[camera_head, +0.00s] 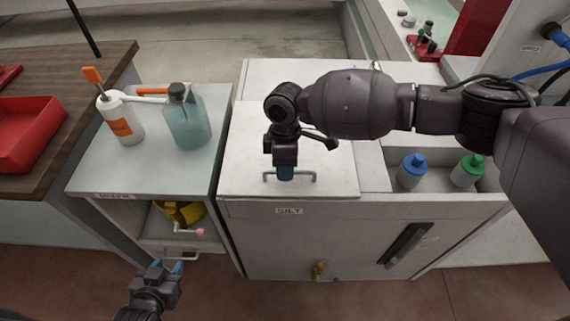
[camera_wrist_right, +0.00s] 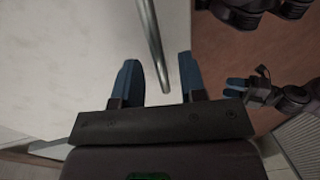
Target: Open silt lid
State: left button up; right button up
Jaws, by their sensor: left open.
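The silt lid (camera_head: 243,150) is a pale flat panel on top of the cabinet, and it lies closed above a label reading SILT (camera_head: 289,211). Its metal bar handle (camera_head: 310,175) is near the front edge. My right gripper (camera_head: 286,176) points down at the handle and partly hides it. In the right wrist view the handle (camera_wrist_right: 154,42) runs between the blue fingers of my right gripper (camera_wrist_right: 161,82), which are apart with gaps on both sides. My left gripper (camera_head: 168,267) is open and empty, low in front of the side cart; it also shows in the wrist view (camera_wrist_right: 240,87).
A side cart (camera_head: 100,170) left of the cabinet holds a white bottle (camera_head: 119,118) and a bluish jug (camera_head: 187,120). Blue-capped (camera_head: 411,171) and green-capped (camera_head: 466,171) bottles sit in a bay right of the lid. A red tray (camera_head: 30,130) is far left.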

grip_shut()
jog(key=shift+r, duration=0.1)
